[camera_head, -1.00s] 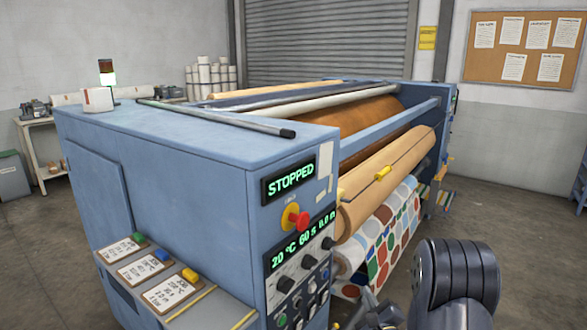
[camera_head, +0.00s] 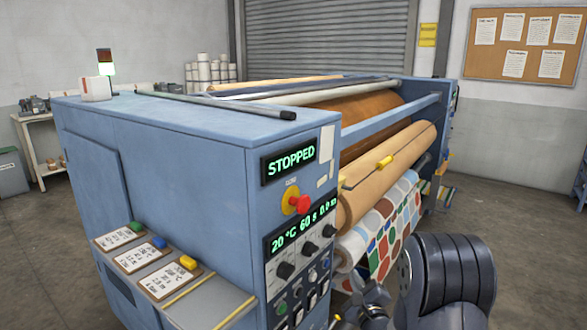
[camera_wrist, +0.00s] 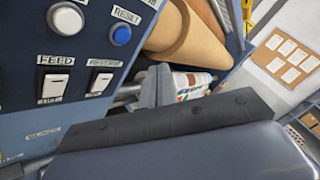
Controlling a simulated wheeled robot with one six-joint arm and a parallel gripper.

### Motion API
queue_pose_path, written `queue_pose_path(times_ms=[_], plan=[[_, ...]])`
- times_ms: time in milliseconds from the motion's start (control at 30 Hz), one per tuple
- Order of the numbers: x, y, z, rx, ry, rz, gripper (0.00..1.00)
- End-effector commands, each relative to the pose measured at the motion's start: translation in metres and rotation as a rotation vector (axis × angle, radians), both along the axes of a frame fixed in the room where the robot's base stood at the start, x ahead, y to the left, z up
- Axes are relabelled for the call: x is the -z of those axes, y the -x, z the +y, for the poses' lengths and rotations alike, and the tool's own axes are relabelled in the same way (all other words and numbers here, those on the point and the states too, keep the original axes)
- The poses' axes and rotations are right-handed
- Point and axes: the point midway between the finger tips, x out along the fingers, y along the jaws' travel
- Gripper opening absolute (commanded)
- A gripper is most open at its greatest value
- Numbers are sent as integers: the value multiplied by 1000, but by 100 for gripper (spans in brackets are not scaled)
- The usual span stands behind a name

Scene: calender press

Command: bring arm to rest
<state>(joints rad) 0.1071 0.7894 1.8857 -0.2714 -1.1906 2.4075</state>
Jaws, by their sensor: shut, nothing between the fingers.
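My gripper (camera_wrist: 156,88) shows in the wrist view as narrow grey fingers, together with nothing between them. It points past the front of the blue press's control panel, near the lower end of the patterned fabric roll. In the head view my dark arm is folded at the lower right, in front of the press (camera_head: 190,150). The fingertips are hard to make out there. The press display (camera_head: 290,162) reads STOPPED.
The control panel with FEED and RESET (camera_wrist: 121,35) is close on the left in the wrist view. A brown roll (camera_head: 385,172) and a patterned fabric roll (camera_head: 385,225) lie behind my arm. Three cards (camera_head: 168,281) lie on the press shelf. Open floor (camera_head: 510,220) is at the right.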

Motion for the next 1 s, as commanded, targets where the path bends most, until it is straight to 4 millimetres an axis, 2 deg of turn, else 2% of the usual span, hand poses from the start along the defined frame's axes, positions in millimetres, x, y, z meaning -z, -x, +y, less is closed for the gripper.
queue_pose_path(times_ms=[67, 533, 600, 833, 1000], plan=[[-4, -9, 14, -6, -1, 0, 0], [-5, -9, 13, 0, -1, 3, 0], [2, 0, -2, 6, 0, 0, 0], [2, 25, -36, 6, -1, -1, 0], [-3, 25, -34, 32, 152, 62, 0]])
